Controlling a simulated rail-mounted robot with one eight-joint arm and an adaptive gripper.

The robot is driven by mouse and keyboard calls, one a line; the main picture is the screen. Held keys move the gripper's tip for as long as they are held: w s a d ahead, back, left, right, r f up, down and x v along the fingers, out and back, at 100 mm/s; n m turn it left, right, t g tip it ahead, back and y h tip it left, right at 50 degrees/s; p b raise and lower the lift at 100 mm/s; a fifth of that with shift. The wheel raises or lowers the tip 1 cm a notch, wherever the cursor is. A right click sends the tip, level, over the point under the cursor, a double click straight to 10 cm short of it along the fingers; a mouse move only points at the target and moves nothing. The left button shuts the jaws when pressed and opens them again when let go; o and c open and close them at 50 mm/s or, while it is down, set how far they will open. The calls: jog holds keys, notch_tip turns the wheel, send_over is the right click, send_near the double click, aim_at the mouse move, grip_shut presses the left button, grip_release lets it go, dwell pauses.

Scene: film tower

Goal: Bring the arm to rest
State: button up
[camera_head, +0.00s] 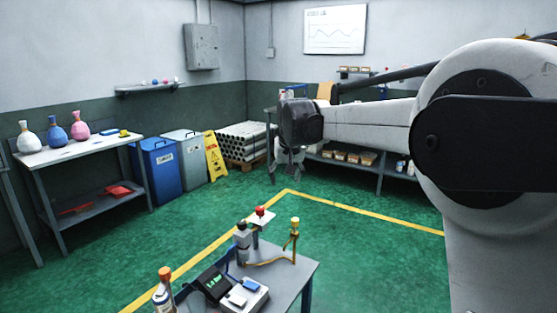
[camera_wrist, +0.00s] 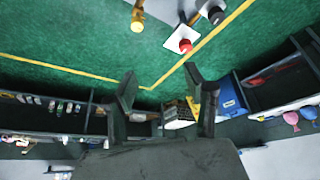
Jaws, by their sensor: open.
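My arm reaches in from the right in the head view, stretched out above the floor. My gripper (camera_head: 288,165) hangs at the arm's end, high and clear of the table. In the wrist view my gripper (camera_wrist: 160,92) shows two dark fingers spread apart with nothing between them. The wrist view looks past them to the green floor, the bins and the shelves, and the picture appears upside down.
A small table (camera_head: 295,275) with instruments, a red button (camera_head: 260,211) and a yellow-topped post (camera_head: 295,222) stands at the front. A bench (camera_head: 85,150) with flasks, a blue bin (camera_head: 160,170) and a yellow sign (camera_head: 214,155) stand left. The middle floor is clear.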

jog(key=s+d+r, duration=0.1)
jog(key=s+d, duration=0.3)
jog(key=s, duration=0.4)
jog(key=s+d+r+m+t, duration=0.1)
jog(key=s+d, duration=0.3)
jog(key=s, duration=0.3)
jog(key=s+d+r, duration=0.2)
jog(key=s+d, duration=0.2)
jog(key=s, duration=0.4)
jog(key=s+d+f, duration=0.2)
jog(key=s+f, duration=0.1)
jog(key=s, duration=0.4)
jog(key=s+d+f, duration=0.2)
jog(key=s+f, duration=0.2)
jog(key=s, duration=0.3)
jog(key=s+d+f+m+t, duration=0.1)
jog(key=s+d+f, duration=0.1)
jog(key=s+f, duration=0.2)
jog(key=s, duration=0.3)
jog(key=shift+f+h, duration=0.2)
jog(key=shift+h, duration=0.2)
